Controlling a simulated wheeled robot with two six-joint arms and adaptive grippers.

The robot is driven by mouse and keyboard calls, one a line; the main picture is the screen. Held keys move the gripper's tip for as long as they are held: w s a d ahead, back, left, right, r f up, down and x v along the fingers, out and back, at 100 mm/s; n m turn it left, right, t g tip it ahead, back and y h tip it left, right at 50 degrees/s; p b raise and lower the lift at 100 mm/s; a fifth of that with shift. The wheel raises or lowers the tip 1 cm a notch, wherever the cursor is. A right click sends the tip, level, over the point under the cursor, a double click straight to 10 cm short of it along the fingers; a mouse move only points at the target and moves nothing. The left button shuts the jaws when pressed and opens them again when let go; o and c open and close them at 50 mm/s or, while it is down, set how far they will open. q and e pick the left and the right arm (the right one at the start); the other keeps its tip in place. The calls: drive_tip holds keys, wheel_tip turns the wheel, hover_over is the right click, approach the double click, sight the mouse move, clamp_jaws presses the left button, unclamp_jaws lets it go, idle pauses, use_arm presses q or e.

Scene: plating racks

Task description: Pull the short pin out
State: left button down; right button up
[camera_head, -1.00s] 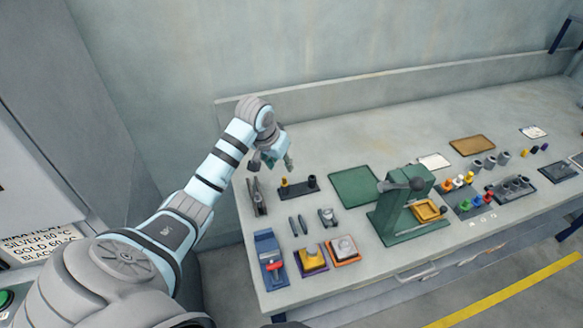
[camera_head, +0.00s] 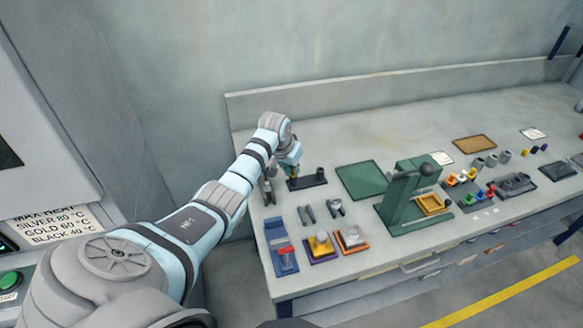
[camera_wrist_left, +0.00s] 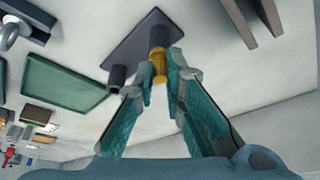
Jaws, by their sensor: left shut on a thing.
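A dark base plate (camera_head: 308,182) lies on the bench at its left end, with a gold pin (camera_wrist_left: 159,68) and a dark post (camera_head: 320,173) standing on it. My left gripper (camera_head: 291,170) has come down over the gold pin. In the left wrist view its two fingertips (camera_wrist_left: 158,76) are closed on the pin from both sides. The far end of the pin meets the dark base plate (camera_wrist_left: 140,42) there. The dark post (camera_wrist_left: 116,77) stands beside it, close to one finger. I cannot tell which of the two is shorter. My right gripper is not in view.
A green mat (camera_head: 361,180) lies to the right of the base plate, and a green press (camera_head: 405,196) stands beyond it. A blue block with a red part (camera_head: 281,258) sits nearer the front edge.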

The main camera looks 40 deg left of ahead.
use_arm(q)
drive_tip(key=shift+w+f, duration=0.1)
drive_tip(key=shift+w, duration=0.05)
drive_tip(key=shift+r+n+y+p, duration=0.2)
drive_tip(key=shift+n+y+p, duration=0.2)
drive_tip(key=shift+n+p, duration=0.7)
drive_tip(key=shift+r+n+p, duration=0.2)
drive_tip(key=shift+n+p, duration=0.2)
drive_tip(key=shift+p, duration=0.2)
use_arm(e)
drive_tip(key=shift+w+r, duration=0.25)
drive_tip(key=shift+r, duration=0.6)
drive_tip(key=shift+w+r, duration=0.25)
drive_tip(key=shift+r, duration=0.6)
use_arm(q)
drive_tip(key=shift+w+n+g, duration=0.1)
drive_tip(key=shift+n+g, duration=0.2)
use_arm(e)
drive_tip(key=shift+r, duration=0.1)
use_arm(q)
drive_tip(key=shift+r+p, duration=0.4)
drive_tip(key=shift+r, duration=0.55)
drive_tip(key=shift+r+y, duration=0.3)
drive_tip(key=shift+r, duration=0.75)
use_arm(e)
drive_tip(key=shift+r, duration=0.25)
